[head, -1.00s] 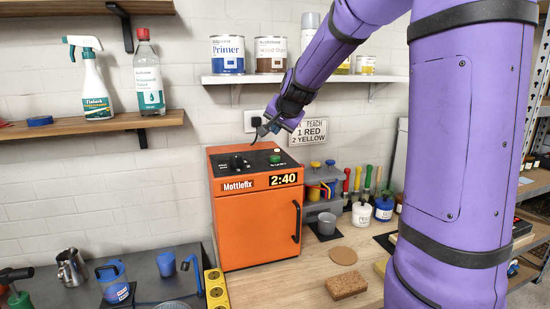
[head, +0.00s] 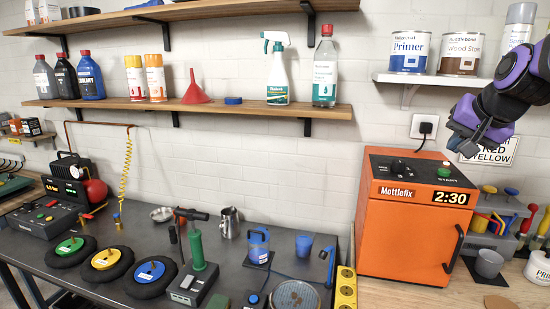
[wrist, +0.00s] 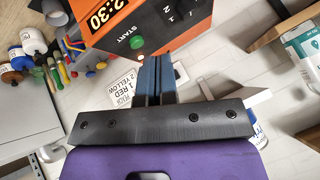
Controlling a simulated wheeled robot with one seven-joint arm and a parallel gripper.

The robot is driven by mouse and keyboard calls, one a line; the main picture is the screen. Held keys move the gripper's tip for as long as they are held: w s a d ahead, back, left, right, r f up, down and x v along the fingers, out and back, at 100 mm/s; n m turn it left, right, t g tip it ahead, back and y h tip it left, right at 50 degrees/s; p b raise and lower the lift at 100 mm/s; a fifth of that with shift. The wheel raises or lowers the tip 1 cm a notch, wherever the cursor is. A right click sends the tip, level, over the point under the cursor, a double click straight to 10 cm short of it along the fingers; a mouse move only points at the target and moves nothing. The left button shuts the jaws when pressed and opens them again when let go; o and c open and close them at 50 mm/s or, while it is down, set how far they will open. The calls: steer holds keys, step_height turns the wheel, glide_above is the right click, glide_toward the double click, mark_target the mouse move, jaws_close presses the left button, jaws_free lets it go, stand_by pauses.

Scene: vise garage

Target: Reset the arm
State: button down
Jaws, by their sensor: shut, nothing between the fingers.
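My purple arm reaches in from the right edge of the head view. My gripper (head: 474,146) is above and to the right of the orange Mottlefix machine (head: 402,235), apart from it as far as I can tell. In the wrist view my gripper's blue fingers (wrist: 155,75) lie together with nothing between them. The machine's front display (head: 450,197) reads 2:30. Its green START button (head: 444,172) is on top and also shows in the wrist view (wrist: 137,42). The machine's door is shut.
A shelf (head: 440,80) with paint cans is on the wall near my arm. A sign (head: 490,150) hangs behind my gripper. A dark bench (head: 130,225) on the left bears wheels, a blue pitcher (head: 258,246) and tools. A grey cup (head: 488,263) stands right of the machine.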

steer(key=s+a+f+n+g, duration=0.1)
steer(key=s+a+f+n, duration=0.1)
steer(key=s, duration=0.9)
steer(key=s+a+f+n+g, duration=0.1)
steer(key=s+a+n, duration=0.3)
steer(key=s, duration=0.7)
steer(key=shift+a+f+n+g, duration=0.3)
steer(key=shift+a+f, duration=0.05)
steer(key=shift+a, duration=0.2)
stand_by(5.2)
